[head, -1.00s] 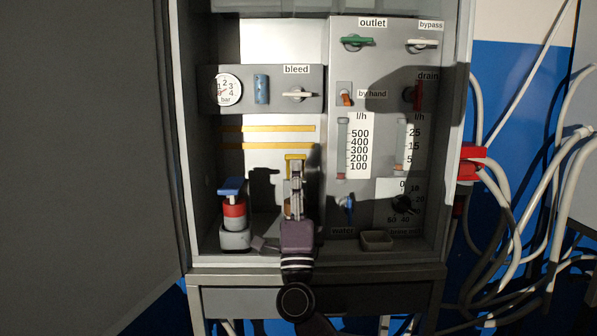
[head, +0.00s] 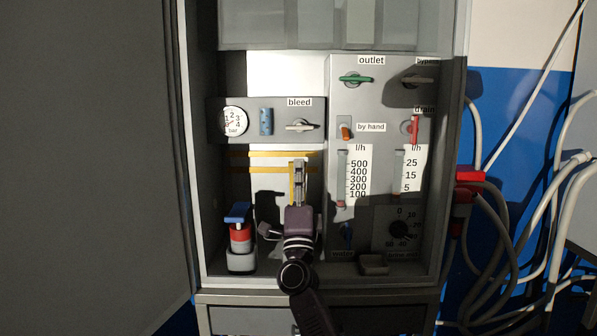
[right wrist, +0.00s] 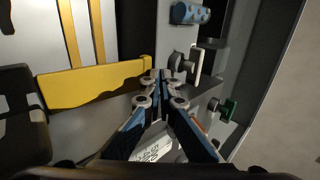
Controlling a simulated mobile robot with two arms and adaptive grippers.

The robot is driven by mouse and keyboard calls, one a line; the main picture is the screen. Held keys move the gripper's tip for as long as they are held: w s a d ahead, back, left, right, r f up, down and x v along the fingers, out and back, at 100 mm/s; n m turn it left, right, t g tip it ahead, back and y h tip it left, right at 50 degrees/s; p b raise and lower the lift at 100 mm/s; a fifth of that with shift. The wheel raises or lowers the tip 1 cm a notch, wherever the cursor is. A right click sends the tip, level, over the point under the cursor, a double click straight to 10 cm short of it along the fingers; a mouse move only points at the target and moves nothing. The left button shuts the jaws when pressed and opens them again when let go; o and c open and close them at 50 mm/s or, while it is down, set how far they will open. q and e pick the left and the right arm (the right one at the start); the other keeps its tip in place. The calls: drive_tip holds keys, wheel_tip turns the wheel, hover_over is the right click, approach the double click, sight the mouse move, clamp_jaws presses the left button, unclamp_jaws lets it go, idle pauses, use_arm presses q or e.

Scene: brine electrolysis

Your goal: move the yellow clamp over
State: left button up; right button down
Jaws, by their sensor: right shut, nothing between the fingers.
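My right gripper (head: 299,163) is shut and empty in front of the cabinet's lower left bay. The yellow clamp (head: 291,183) shows in the head view as a narrow upright bar just left of the fingers, partly hidden by them. In the right wrist view the clamp (right wrist: 90,86) is a broad yellow bar. One end lies close beside the closed fingertips (right wrist: 160,76); I cannot tell if they touch. Two yellow strips (head: 268,154) run across the pale back panel and meet the bar in the wrist view. My left gripper is not in view.
A blue-handled red device (head: 239,234) stands left of my right arm. The bleed valve (head: 302,127) and blue cylinder (head: 266,121) are above. The valve and gauge panel (head: 378,104) stands right. A small tray (head: 373,264) is low right.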

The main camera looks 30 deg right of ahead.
drive_tip(key=shift+w+d+r+g+p, duration=0.2)
drive_tip(key=shift+w+d+p, duration=0.05)
drive_tip(key=shift+w+p, duration=0.3)
drive_tip(key=shift+w+d+r+g+p, duration=0.15)
drive_tip(key=shift+w+d+g+p, duration=0.1)
drive_tip(key=shift+w+p, duration=0.25)
drive_tip(key=shift+a+y, duration=0.1)
drive_tip(key=shift+y, duration=0.3)
